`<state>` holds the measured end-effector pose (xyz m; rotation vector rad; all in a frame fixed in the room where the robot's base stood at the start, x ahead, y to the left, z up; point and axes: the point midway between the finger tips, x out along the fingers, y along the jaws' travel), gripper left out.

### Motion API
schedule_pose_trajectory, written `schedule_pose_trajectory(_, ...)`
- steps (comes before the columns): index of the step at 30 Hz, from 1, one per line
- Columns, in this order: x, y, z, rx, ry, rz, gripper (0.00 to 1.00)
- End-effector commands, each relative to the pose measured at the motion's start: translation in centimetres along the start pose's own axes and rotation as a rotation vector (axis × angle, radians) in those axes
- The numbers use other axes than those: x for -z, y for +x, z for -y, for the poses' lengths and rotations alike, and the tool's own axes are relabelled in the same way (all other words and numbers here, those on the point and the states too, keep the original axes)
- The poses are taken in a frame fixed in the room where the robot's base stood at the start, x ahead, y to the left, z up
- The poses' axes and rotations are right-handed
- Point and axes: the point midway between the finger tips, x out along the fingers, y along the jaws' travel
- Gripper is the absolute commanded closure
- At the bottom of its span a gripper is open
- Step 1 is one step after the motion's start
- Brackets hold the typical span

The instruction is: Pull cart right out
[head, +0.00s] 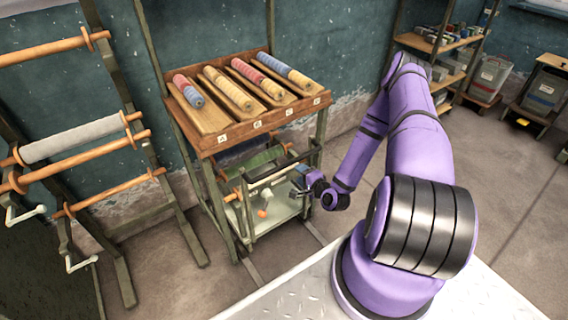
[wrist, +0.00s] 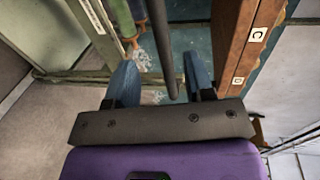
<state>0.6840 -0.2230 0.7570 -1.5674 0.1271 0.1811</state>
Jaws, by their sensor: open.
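The cart (head: 285,211) stands under the wooden rack in the head view, a low frame with a pale tray holding small items. Its dark handle bar (head: 272,174) runs across its upper front. My gripper (head: 300,178) is at the right part of this bar. In the wrist view my gripper (wrist: 160,62) is open, with one blue finger on each side of a dark bar (wrist: 166,45), which looks like the cart's handle. Whether either finger touches the bar I cannot tell.
The wooden rack (head: 228,139) with several striped rolls on its sloped top stands over the cart, its legs on both sides. A roller stand (head: 82,157) is at left. Shelves (head: 440,75) with bins are at back right. Floor (head: 500,190) at right is clear.

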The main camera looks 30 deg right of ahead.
Motion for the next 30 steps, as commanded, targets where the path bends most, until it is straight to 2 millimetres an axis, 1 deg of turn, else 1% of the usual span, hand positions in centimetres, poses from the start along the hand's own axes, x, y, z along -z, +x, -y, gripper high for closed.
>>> schedule_pose_trajectory(5,0.0,1.6,0.0,0.003,-0.001,0.0,0.52)
schedule_pose_trajectory(12,0.0,5.9,0.0,0.002,-0.002,0.001,0.52)
schedule_pose_trajectory(18,0.0,8.9,0.0,0.002,-0.002,0.0,0.52)
schedule_pose_trajectory(21,0.0,9.9,0.0,0.001,-0.002,0.0,0.52)
schedule_pose_trajectory(24,0.0,10.4,0.0,0.001,-0.002,0.0,0.52)
schedule_pose_trajectory(30,0.0,10.7,0.0,0.001,-0.001,0.0,0.52)
